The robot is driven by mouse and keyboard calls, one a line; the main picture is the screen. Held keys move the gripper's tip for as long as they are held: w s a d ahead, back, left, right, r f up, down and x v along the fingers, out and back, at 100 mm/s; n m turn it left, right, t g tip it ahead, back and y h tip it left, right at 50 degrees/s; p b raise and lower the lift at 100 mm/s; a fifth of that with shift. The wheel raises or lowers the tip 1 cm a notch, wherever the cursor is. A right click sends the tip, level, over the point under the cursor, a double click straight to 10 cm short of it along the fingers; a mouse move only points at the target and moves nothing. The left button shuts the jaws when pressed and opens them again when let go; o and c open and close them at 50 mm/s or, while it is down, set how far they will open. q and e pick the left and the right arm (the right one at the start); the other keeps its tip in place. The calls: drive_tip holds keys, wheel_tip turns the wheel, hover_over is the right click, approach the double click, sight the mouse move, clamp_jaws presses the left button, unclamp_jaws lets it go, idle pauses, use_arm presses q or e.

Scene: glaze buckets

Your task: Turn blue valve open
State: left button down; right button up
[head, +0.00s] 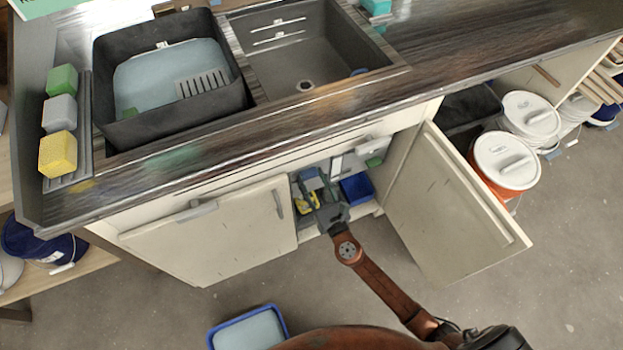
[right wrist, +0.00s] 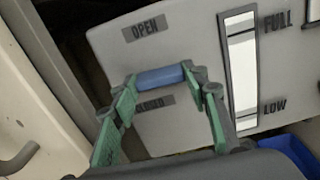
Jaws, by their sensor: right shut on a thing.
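The blue valve handle (right wrist: 160,77) is a short bar, lying nearly level, in front of a grey panel (right wrist: 190,40). An OPEN label (right wrist: 145,28) is above it, and a partly hidden label, seemingly CLOSED (right wrist: 153,102), is just below. My right gripper (right wrist: 162,88) is shut on the blue handle, with one green-padded finger at each end. In the head view my right gripper (head: 328,210) reaches into the open cabinet under the sink, and the handle cannot be made out clearly there. My left gripper is not in view.
The right cabinet door (head: 450,205) stands open beside my right arm; the left door (head: 215,235) looks shut. A blue bin (head: 357,189) sits inside the cabinet. A gauge marked FULL and LOW (right wrist: 241,70) is right of the handle. A blue tray (head: 248,330) lies on the floor.

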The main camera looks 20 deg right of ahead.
drive_tip(key=m+b, duration=0.4)
drive_tip(key=m, duration=1)
drive_tip(key=shift+m, duration=0.3)
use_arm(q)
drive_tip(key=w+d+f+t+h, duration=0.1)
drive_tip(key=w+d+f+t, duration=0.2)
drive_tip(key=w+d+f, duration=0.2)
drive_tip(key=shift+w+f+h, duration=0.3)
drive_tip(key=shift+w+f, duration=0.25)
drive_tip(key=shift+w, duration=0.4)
use_arm(e)
drive_tip(key=shift+m, duration=1.4)
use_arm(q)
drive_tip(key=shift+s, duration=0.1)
use_arm(e)
drive_tip(key=shift+o, duration=0.2)
drive_tip(key=o, duration=1.1)
